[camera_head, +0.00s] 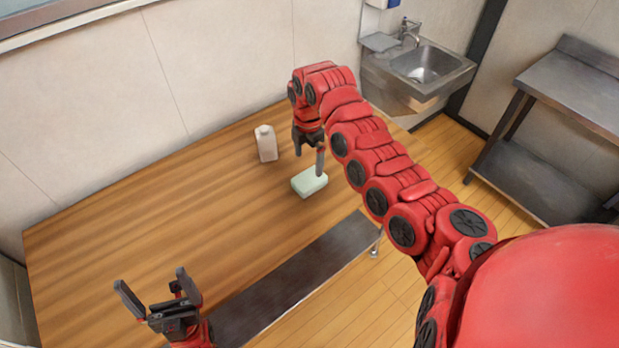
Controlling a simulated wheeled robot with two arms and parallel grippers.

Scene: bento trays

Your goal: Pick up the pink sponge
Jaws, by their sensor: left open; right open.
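No pink sponge shows. A pale green, sponge-like block (310,181) lies on the wooden table, right of its middle. My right gripper (314,164) reaches down just above and behind the block, with its fingers apart; one fingertip overlaps the block's far edge in the picture, and I cannot tell if it touches. The block is not between the fingers as far as I can see. My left gripper (151,279) is open and empty over the table's near left part, its fingers pointing up in the picture.
A small beige-white bottle (266,144) stands upright left of my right gripper, close to it. A metal sink (423,66) and a steel shelf table (575,88) stand beyond. The table's left half is clear.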

